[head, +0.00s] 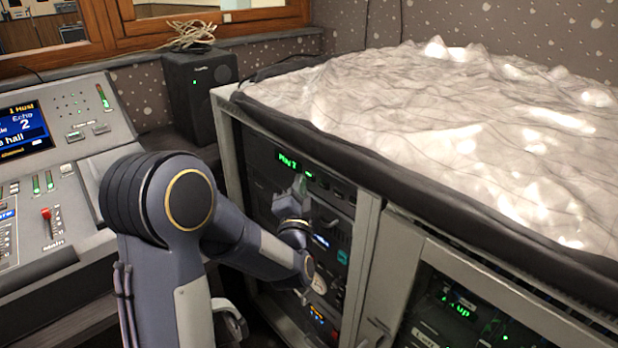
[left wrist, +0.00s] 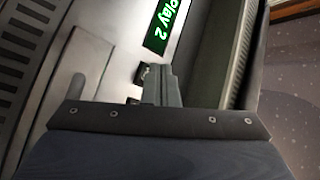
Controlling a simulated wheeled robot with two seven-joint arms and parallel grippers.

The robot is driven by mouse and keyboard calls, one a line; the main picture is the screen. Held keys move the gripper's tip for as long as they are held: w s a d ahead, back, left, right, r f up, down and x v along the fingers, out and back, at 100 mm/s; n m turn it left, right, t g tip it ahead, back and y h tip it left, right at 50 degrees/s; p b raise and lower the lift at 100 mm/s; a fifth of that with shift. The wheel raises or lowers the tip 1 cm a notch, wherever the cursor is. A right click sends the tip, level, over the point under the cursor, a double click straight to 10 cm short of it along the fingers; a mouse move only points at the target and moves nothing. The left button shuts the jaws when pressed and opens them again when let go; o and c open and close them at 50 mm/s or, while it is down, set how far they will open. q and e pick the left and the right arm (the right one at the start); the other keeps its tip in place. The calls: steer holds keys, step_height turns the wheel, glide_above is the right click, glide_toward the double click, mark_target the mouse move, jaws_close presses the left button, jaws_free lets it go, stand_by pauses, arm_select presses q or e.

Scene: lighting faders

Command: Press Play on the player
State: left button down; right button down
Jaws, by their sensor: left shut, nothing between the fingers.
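The player (head: 325,190) is a rack unit in the left bay of the cabinet, with a small green-lit display (head: 287,160). In the left wrist view the display (left wrist: 167,25) reads "Play 2". A small dark button (left wrist: 146,74) sits on the panel just beside the fingertips. My left gripper (head: 300,184) is shut and empty, its tips at the player's front just below and right of the display. The closed fingers also show in the left wrist view (left wrist: 158,72). Whether they touch the button, I cannot tell. My right gripper is not in view.
The grey cabinet frame (head: 368,250) borders the bay, with a crumpled pale cover (head: 450,120) on top. Other rack units lie below the player, partly behind my arm. A lighting console (head: 90,160) stands at left and a black speaker (head: 200,95) behind.

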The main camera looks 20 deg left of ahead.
arm_select(q)
steer(key=shift+s+a, duration=0.1)
steer(key=shift+s, duration=0.1)
steer(key=s, duration=0.1)
steer(key=s+a, duration=0.1)
steer(key=s, duration=0.1)
steer(key=s+a, duration=0.1)
steer(key=shift+s+b, duration=0.3)
steer(key=shift+b, duration=0.1)
stand_by(0.8)
